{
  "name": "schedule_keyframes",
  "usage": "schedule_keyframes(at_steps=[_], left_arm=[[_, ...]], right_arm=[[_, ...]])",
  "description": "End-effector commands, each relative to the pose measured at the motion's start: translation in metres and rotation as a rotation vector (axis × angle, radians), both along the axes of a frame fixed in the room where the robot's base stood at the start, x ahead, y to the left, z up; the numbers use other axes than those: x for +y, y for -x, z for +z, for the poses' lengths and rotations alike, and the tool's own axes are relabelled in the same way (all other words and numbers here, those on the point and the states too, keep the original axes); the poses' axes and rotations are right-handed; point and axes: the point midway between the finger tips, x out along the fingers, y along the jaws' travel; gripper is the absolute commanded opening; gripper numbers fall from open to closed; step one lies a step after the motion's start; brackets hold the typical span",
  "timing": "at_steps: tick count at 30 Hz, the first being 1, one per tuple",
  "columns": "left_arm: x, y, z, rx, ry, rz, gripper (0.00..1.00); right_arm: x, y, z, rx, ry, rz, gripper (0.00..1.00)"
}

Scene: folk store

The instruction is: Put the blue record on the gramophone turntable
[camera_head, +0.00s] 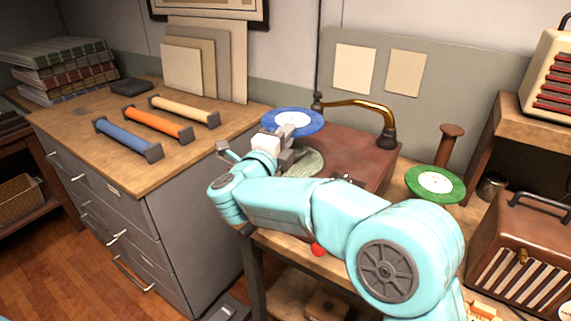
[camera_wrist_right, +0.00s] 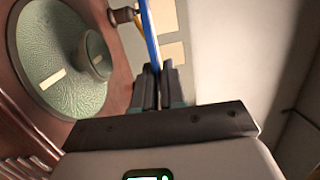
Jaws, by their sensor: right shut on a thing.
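The blue record (camera_head: 308,118) has a white centre label. It is held above the back left part of the gramophone (camera_head: 360,160), a brown box with a brass tone arm (camera_head: 355,103). My right gripper (camera_head: 287,133) is shut on the record's near edge. In the right wrist view the record (camera_wrist_right: 150,38) shows edge-on between the closed fingers (camera_wrist_right: 158,88). The green turntable (camera_head: 311,163) is partly hidden by my right arm; in the wrist view its round green face (camera_wrist_right: 60,85) shows apart from the record.
A green record (camera_head: 417,188) lies to the right of the gramophone, near a brown post (camera_head: 450,148). A slatted brown case (camera_head: 530,240) stands at the right. The cabinet (camera_head: 75,118) at left bears blue, orange and cream rolls.

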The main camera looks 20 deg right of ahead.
Motion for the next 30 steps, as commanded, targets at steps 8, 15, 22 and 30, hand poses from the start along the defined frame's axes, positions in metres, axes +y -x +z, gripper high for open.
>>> schedule_keyframes(at_steps=[8, 15, 22, 30], left_arm=[[0.0, 0.0, -0.001, 0.0, 0.0, 0.0, 0.43], [0.0, 0.0, 0.0, 0.0, 0.0, 0.0, 0.43], [0.0, 0.0, 0.0, 0.0, 0.0, 0.0, 0.43], [0.0, 0.0, -0.004, 0.0, 0.0, 0.0, 0.43]], right_arm=[[0.002, 0.001, -0.036, 0.002, 0.002, 0.0, 0.0], [0.002, 0.001, -0.068, -0.001, 0.001, 0.0, 0.0], [0.002, 0.001, -0.07, -0.003, 0.0, 0.0, 0.0], [0.002, 0.001, -0.073, -0.001, 0.0, 0.0, 0.36]])
